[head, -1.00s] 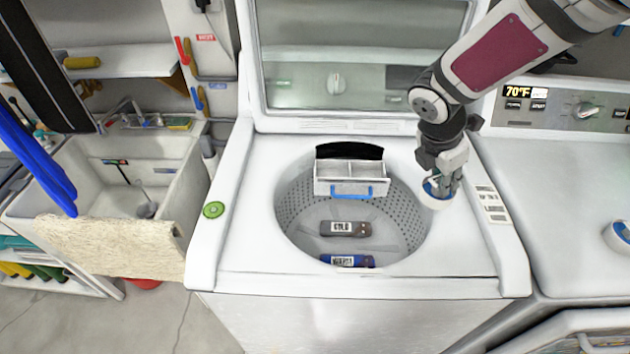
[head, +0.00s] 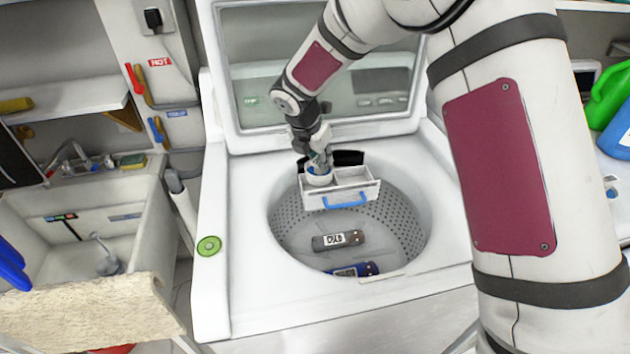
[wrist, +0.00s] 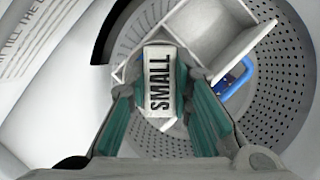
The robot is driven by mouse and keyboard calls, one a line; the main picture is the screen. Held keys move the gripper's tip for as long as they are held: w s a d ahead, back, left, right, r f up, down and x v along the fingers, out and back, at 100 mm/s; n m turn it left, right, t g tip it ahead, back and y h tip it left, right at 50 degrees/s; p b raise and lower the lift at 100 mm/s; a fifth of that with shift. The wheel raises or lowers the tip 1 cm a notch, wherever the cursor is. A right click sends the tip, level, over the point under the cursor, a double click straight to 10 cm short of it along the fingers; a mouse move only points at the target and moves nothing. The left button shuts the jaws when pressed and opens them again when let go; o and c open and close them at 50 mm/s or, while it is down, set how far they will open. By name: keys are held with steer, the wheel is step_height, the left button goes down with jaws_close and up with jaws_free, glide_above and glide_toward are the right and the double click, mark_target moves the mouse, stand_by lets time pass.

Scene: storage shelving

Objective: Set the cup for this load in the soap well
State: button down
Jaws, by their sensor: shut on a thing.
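My gripper (head: 319,166) is shut on a small white cup (head: 318,178) with some blue on it. The right compartment (head: 353,176) looks empty. In the wrist view the drawer (wrist: 235,50) is partly hidden by the held cup.
The open tub (head: 400,225) holds a dark grey labelled item (head: 338,240) and a blue one (head: 352,270). The raised lid (head: 245,110) stands behind. A green round button (head: 209,246) is on the washer's left. A sink (head: 120,215) stands further left.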

mark_target(317, 171)
steer(key=shift+f, duration=2.85)
steer(key=c, duration=1.4)
jaws_free()
steer(key=shift+f, duration=0.15)
steer(key=shift+c, duration=0.2)
steer(key=v, duration=1.2)
